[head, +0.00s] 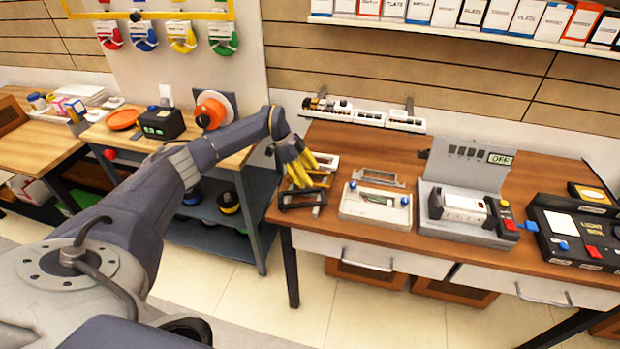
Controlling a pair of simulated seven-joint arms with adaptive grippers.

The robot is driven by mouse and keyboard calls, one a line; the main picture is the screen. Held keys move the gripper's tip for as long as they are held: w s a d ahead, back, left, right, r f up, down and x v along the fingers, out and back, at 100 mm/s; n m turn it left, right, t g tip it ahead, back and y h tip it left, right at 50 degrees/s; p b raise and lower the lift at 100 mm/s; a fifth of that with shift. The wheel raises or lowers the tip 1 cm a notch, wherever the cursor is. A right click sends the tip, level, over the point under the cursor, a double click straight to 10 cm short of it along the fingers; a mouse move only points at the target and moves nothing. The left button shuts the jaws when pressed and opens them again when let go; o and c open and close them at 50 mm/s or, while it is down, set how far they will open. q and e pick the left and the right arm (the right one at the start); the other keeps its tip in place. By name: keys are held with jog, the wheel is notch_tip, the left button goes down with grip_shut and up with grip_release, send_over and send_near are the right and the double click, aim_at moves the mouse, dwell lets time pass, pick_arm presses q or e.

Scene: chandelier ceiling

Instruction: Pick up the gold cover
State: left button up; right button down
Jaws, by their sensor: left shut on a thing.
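My left gripper (301,177) has yellow fingers and reaches down over the left end of the right-hand wooden table. It is shut on the gold cover (325,161), a small open frame partly hidden by the fingers. Several similar frames lie close together here, so the held frame's exact outline is hard to tell. A black frame (302,198) lies just below the fingertips near the table's front left corner. I cannot tell whether the held cover is clear of the table. My right gripper is not in view.
A white device (376,207) with blue knobs stands to the right, with a thin frame (380,177) behind it. Further right are a grey unit (465,190) and a black panel box (575,240). Small parts trays (368,117) line the back. A gap separates the tables.

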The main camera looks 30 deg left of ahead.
pick_arm(q)
notch_tip(320, 180, up, 20)
dwell(0.8)
dwell(0.7)
